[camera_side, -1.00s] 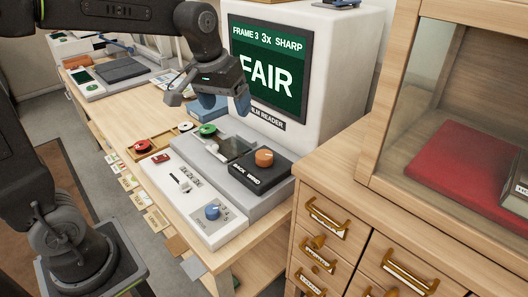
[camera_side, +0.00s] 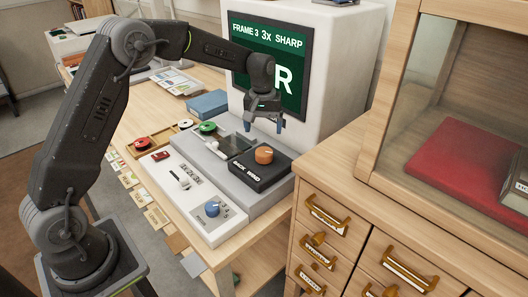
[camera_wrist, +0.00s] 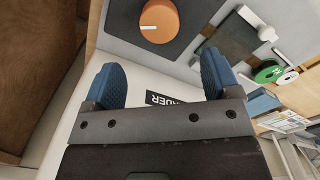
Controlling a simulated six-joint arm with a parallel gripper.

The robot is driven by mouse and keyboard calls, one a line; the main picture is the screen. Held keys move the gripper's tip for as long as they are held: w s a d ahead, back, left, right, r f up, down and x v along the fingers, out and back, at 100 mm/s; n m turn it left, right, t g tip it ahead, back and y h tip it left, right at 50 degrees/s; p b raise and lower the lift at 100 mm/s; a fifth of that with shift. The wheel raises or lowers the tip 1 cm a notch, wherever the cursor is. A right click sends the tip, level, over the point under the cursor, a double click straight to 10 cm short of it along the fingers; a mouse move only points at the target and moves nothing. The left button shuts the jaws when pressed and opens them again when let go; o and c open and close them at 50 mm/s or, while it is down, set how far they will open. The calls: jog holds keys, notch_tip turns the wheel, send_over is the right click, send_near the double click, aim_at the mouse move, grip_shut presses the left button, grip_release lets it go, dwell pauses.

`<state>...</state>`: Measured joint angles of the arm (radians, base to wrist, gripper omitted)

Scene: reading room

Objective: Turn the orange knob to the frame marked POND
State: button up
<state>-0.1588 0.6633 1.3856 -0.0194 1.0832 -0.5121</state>
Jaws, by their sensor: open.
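The orange knob (camera_side: 264,155) sits on a black block labelled with BACK and WIND (camera_side: 247,180) at the right end of the reader's base. In the wrist view the knob (camera_wrist: 158,22) shows a white pointer line. The reader's screen (camera_side: 290,75) reads FRAME 3, 3x, SHARP; my arm covers most of the large word, leaving an R. My gripper (camera_side: 264,124) is open and empty, pointing down in front of the screen, above and behind the knob. In the wrist view its blue fingertips (camera_wrist: 163,82) are apart, with the knob beyond them and not between them.
A white control panel with a blue knob (camera_side: 212,208) lies in front of the base. A green reel (camera_side: 207,127), a red reel (camera_side: 142,143) and a blue box (camera_side: 208,104) are to the left. A wooden drawer cabinet (camera_side: 400,200) stands close on the right.

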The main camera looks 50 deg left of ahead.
aim_at(264, 151)
notch_tip(264, 151, down, 9)
jog(key=shift+d+f, duration=0.1)
jog(key=shift+f, duration=0.1)
dwell(0.3)
jog(key=c, duration=0.9)
